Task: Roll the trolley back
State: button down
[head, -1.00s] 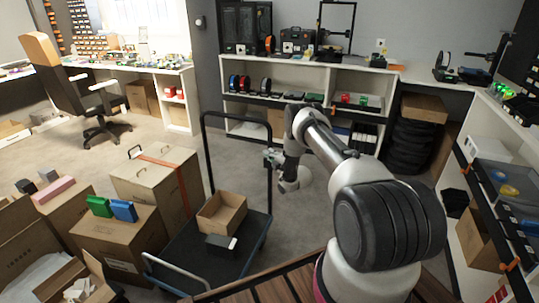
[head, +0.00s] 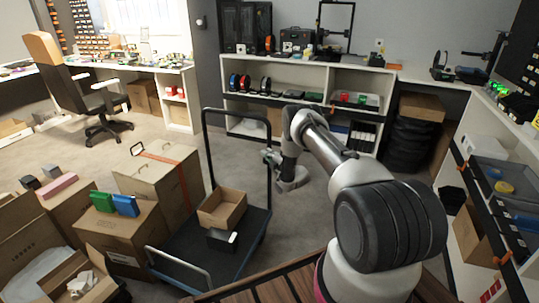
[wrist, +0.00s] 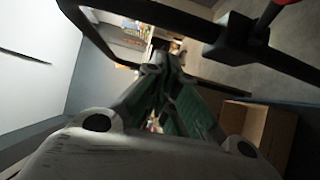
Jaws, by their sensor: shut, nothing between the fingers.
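The trolley has a dark flat platform (head: 185,250), a tall black handle frame (head: 206,150) at its far end and a low grey rail (head: 180,266) at its near end. An open carton (head: 222,222) and a dark box with a white label (head: 222,240) ride on it. My gripper (head: 268,156) is at the right upright of the handle frame; whether it touches is unclear. In the wrist view, my gripper's fingers (wrist: 162,68) are together and empty. The black handle frame (wrist: 160,18) crosses above them, and the carton (wrist: 262,130) is at lower right.
Cartons crowd the left, including a strapped one (head: 160,180) and one (head: 122,235) carrying green and blue items, close beside the trolley. A shelf unit (head: 300,70) stands behind. An office chair (head: 100,100) is at back left. Bare floor (head: 237,160) lies behind the trolley.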

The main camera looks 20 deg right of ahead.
jog(key=s+d, duration=0.1)
jog(key=s, duration=0.9)
jog(key=shift+d, duration=0.3)
jog(key=shift+s, duration=0.1)
